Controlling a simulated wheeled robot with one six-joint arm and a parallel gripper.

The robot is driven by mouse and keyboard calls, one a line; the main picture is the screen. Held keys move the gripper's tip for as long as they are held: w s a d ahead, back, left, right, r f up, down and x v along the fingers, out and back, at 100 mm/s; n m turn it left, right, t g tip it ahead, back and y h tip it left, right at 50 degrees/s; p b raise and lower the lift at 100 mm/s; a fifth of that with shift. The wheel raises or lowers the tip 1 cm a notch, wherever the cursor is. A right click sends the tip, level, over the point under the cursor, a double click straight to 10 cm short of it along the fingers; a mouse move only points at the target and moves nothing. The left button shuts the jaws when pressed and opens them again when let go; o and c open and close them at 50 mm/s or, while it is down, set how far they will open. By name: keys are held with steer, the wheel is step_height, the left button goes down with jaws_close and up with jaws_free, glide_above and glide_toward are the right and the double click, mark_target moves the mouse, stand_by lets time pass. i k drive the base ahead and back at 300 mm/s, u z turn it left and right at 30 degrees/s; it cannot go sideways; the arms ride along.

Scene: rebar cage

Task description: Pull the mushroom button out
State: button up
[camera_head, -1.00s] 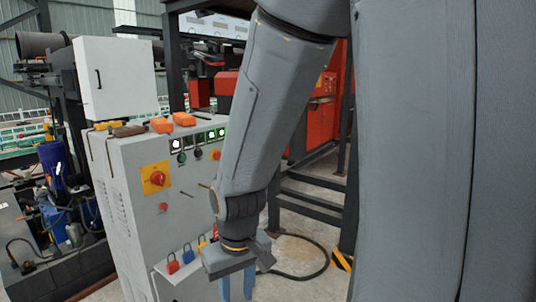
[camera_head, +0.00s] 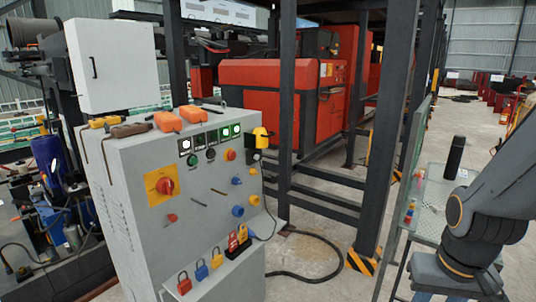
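The grey control cabinet (camera_head: 200,185) stands left of centre, its front panel facing me. A small red mushroom-shaped button (camera_head: 171,217) sits low on the panel, below a red rotary switch (camera_head: 165,186) on a yellow plate. Another red-orange round button (camera_head: 230,155) is higher, near the panel's right side. I cannot tell which one is the mushroom button, nor how far either stands out. My gripper (camera_head: 438,297) is at the bottom right, well apart from the cabinet. Its blue fingers are cut off by the picture's bottom edge, so their tips are hidden.
Orange tools (camera_head: 166,121) lie on the cabinet top. Several padlocks (camera_head: 202,271) hang at its lower front. A yellow handheld controller (camera_head: 261,139) is on its right side. A cable (camera_head: 310,275) lies on the floor.

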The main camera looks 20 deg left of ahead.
mark_target(232, 154)
steer(key=i, duration=1.15)
steer(key=u, duration=2.25)
